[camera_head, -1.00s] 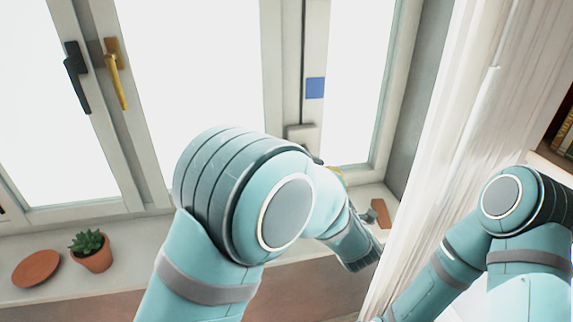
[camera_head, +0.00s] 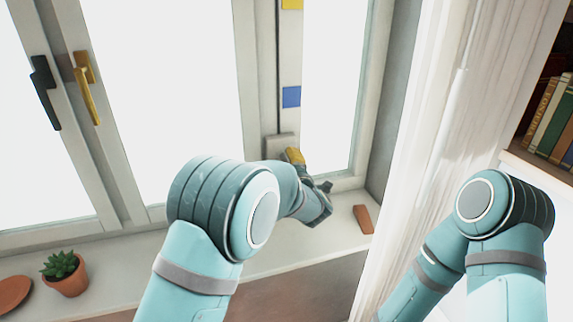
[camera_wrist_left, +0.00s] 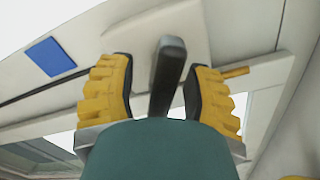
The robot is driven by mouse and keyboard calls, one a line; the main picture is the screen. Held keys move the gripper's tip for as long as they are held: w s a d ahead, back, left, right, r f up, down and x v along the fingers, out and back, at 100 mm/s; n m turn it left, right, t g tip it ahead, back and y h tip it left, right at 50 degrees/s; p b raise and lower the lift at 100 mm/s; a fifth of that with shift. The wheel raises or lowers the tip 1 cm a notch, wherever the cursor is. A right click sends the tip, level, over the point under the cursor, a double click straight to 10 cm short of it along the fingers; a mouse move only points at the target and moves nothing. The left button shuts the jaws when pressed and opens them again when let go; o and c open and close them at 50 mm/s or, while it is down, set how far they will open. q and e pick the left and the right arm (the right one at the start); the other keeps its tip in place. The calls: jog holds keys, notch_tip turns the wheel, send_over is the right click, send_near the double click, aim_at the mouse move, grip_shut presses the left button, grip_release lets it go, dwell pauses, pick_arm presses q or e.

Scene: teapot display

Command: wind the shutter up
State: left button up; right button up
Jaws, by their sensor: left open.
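A pale box (camera_head: 276,146) is mounted low on the window frame, below a narrow strip with a blue mark (camera_head: 291,97) and a yellow mark (camera_head: 291,4). My left gripper (camera_head: 294,157) is at this box, its yellow fingers pointing up towards it. In the left wrist view a dark grey crank-like bar (camera_wrist_left: 167,75) comes from the pale housing (camera_wrist_left: 150,25) and stands between the open fingers (camera_wrist_left: 160,92). I cannot tell whether either finger touches it. The blue mark (camera_wrist_left: 50,56) also shows there. My right gripper is out of view; only its arm shows. No shutter slats are visible.
Black (camera_head: 44,92) and yellow (camera_head: 87,88) window handles are at the left. A potted succulent (camera_head: 65,275) and terracotta saucer (camera_head: 12,294) stand on the sill (camera_head: 130,265). A small terracotta piece (camera_head: 363,219) lies right of my left gripper. A white curtain (camera_head: 430,150) and bookshelf (camera_head: 550,160) are at the right.

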pick_arm(q)
grip_shut()
dwell(0.5)
jog(key=m+p, duration=0.1)
jog(key=m, duration=0.1)
jog(key=m+p, duration=0.1)
jog(key=shift+r+m, duration=0.2)
jog(key=shift+m, duration=0.2)
jog(key=m+p, duration=0.3)
jog(key=m, duration=0.1)
jog(key=shift+m, duration=0.3)
jog(key=m+p, duration=0.2)
jog(key=m, duration=0.1)
jog(key=m+p, duration=0.2)
jog(key=m, duration=0.2)
jog(key=shift+r, duration=0.1)
jog(key=m+p, duration=0.2)
jog(key=m, duration=0.2)
jog(key=shift+w, duration=0.1)
jog(key=shift+m+p, duration=0.7)
jog(key=shift+m, duration=0.9)
